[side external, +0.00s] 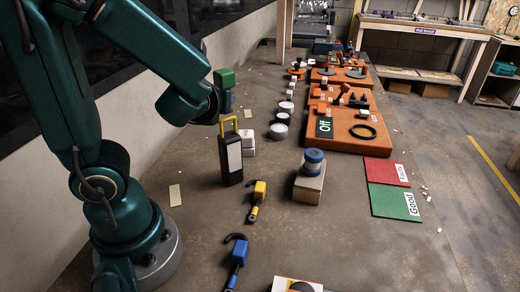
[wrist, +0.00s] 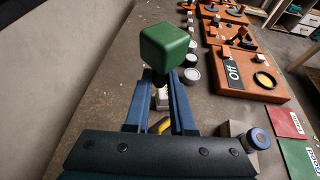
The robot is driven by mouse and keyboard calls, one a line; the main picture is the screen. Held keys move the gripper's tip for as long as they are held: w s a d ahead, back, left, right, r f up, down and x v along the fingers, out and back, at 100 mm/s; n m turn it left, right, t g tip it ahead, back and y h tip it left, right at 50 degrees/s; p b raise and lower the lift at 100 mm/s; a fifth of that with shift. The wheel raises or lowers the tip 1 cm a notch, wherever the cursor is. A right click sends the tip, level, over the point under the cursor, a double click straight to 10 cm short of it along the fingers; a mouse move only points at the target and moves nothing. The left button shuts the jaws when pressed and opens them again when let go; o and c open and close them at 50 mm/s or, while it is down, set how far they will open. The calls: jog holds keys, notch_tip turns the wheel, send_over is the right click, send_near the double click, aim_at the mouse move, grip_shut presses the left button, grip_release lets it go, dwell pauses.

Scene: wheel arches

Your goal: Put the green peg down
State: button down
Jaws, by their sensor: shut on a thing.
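The green peg has a block-shaped green head, which shows in the side view (side external: 224,78) and large in the wrist view (wrist: 167,46). My gripper (wrist: 161,82) is shut on the peg just below the head, on what looks like a dark stem. In the side view my gripper (side external: 227,101) is mostly hidden by the arm and the green head. The peg is held up above the table, near the wall side. Its lower end is not visible.
A black case with a yellow handle (side external: 231,155) stands below my wrist, beside white blocks (side external: 247,141). A blue spool on a block (side external: 311,175), yellow (side external: 257,197) and blue (side external: 237,259) hooked tools, orange fixtures (side external: 345,137) and red and green mats (side external: 393,201) lie around.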

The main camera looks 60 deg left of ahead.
jog(key=w+d+r+m+t+h, duration=0.2)
jog(key=d+m+h, duration=0.3)
jog(key=d, duration=0.5)
jog(key=w+d+r+m+t+h, duration=0.1)
jog(key=d+r+m+t+h, duration=0.3)
jog(key=d, duration=0.6)
jog(key=a+f+g, duration=0.1)
jog(key=a+f, duration=0.1)
jog(key=a, duration=0.7)
jog(key=shift+w+r+m+h, duration=0.9)
jog(key=shift+r+h, duration=0.3)
jog(key=m+g+h, duration=1.3)
jog(key=m+g, duration=0.1)
jog(key=m, duration=0.3)
send_over(317, 240)
notch_tip(317, 240, down, 17)
jog(key=shift+d+r, duration=0.1)
jog(key=shift+f, duration=3.05)
